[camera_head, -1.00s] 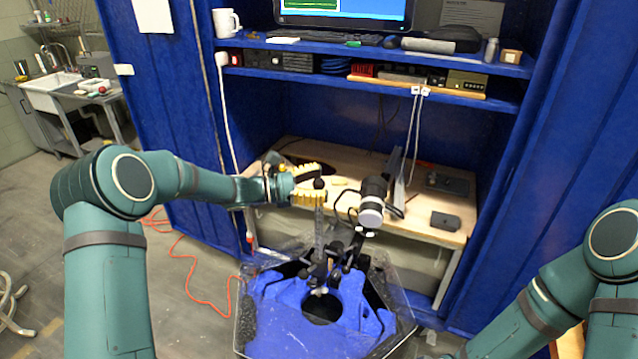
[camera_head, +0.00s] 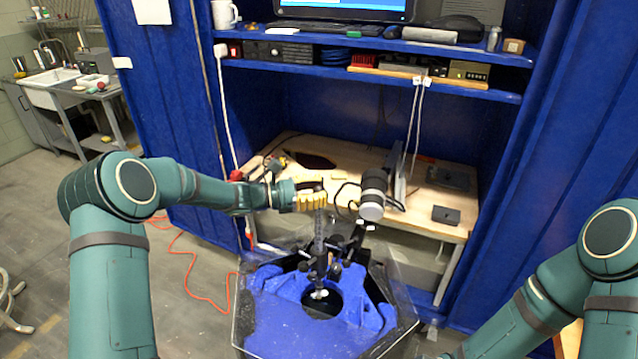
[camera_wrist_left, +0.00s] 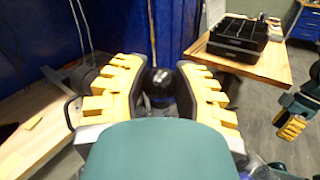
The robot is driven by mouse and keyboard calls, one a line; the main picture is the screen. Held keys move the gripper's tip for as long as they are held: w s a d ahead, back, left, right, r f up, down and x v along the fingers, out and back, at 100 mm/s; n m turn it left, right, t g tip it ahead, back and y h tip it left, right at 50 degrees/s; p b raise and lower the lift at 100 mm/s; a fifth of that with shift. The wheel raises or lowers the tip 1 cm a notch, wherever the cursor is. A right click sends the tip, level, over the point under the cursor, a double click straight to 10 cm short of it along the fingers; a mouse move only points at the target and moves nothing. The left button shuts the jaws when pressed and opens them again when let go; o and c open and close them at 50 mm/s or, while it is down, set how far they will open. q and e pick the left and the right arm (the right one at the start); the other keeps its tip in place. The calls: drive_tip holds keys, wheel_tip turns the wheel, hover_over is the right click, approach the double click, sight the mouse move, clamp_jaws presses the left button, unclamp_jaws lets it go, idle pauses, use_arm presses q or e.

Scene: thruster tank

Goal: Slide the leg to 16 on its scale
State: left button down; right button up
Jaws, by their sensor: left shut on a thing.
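The leg, a slim grey upright rod (camera_head: 319,232), stands over the round opening in the blue thruster tank (camera_head: 270,325). Its scale marks are too small to read. My left gripper (camera_head: 312,198) is at the rod's top, its yellow padded fingers shut. In the left wrist view a black ball knob (camera_wrist_left: 160,86) sits between the pads of my left gripper (camera_wrist_left: 158,92); the fingers hide it in the head view. My right gripper (camera_wrist_left: 302,100) shows at the right edge of the wrist view, its yellow fingers apart, with nothing seen between them.
A dark cylindrical device (camera_head: 372,195) on an arm stands just right of the rod. Behind is a wooden bench (camera_head: 350,155) inside a blue cabinet, with a shelf (camera_head: 300,65) of electronics above. An orange cable (camera_head: 195,290) lies on the floor at left.

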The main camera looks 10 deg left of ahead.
use_arm(q)
wheel_tip(320, 180, down, 11)
drive_tip(key=b, duration=0.4)
drive_tip(key=shift+b, duration=0.3)
use_arm(e)
drive_tip(key=f, duration=0.2)
drive_tip(key=s+f, duration=0.1)
drive_tip(key=f, duration=0.2)
drive_tip(key=shift+s+a+f, duration=0.15)
drive_tip(key=shift+s+f, duration=0.05)
drive_tip(key=shift+f, duration=0.15)
use_arm(q)
drive_tip(key=c, duration=0.6)
unclamp_jaws()
drive_tip(key=shift+c, duration=0.2)
drive_tip(key=shift+a, duration=0.1)
approach(319, 223)
drive_tip(key=shift+w+a+f, duration=0.1)
drive_tip(key=shift+a+f, duration=0.15)
drive_tip(key=shift+a, duration=0.3)
drive_tip(key=shift+w+a+f, duration=0.1)
drive_tip(key=shift+a+f, duration=0.2)
drive_tip(key=shift+a, duration=0.25)
drive_tip(key=shift+s+f, duration=0.1)
drive_tip(key=shift+s, duration=0.05)
use_arm(e)
drive_tip(key=shift+s+g, duration=0.1)
drive_tip(key=shift+g, duration=0.2)
